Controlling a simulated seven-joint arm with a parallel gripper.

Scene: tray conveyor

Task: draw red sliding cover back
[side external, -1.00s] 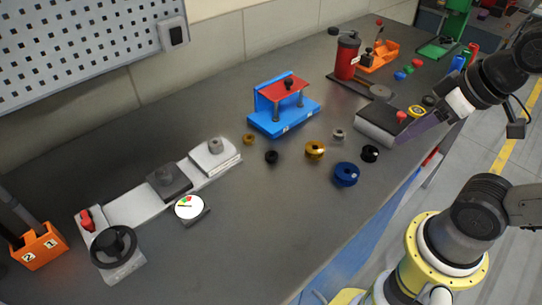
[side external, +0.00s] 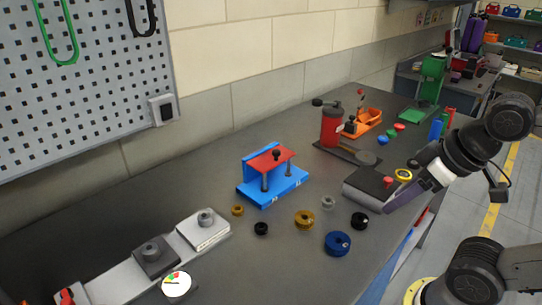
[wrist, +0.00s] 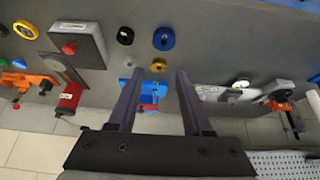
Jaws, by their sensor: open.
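In the side view my gripper (side external: 396,202) is at the right, beside the grey box, well apart from the red cover.
The grey box (side external: 358,192) with a red knob is close to my gripper. A red cylinder device (side external: 331,127) stands behind. A grey slide rail (side external: 120,270) is at the left.

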